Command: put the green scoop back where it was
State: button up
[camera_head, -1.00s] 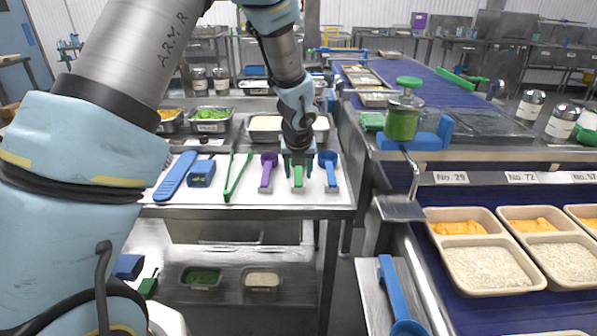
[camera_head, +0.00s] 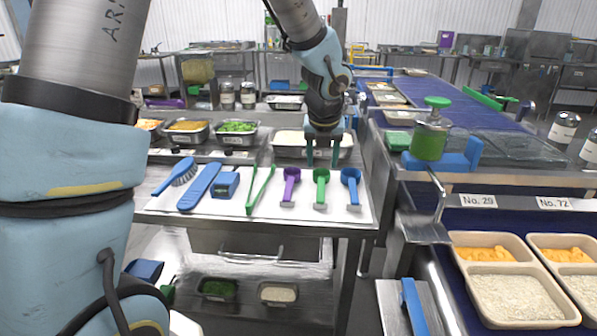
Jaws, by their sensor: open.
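The green scoop (camera_head: 321,187) lies on the white mat (camera_head: 232,208) on the steel table. It is between the purple scoop (camera_head: 290,186) on its left and the blue scoop (camera_head: 351,188) on its right. My gripper (camera_head: 322,160) is open and empty, its fingers pointing down just above and behind the bowl end of the green scoop. The scoop is apart from the fingers and in full view.
A conveyor with trays (camera_head: 513,291) of rice and orange food runs at right.

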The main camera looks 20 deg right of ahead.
jog(key=a+n+g+y, duration=0.1)
jog(key=a+n+y, duration=0.1)
jog(key=a+n, duration=1.75)
jog(key=s+a+n, duration=0.3)
jog(key=a+n, duration=0.4)
jog(key=n, duration=0.3)
jog(key=s+a+f+n+g, duration=0.1)
jog(key=s+a+n, duration=0.2)
jog(key=a+n, duration=0.5)
jog(key=shift+s+f+n+g, duration=0.3)
jog(key=shift+s+n, duration=0.1)
jog(key=shift+n, duration=0.85)
jog(key=shift+a, duration=0.1)
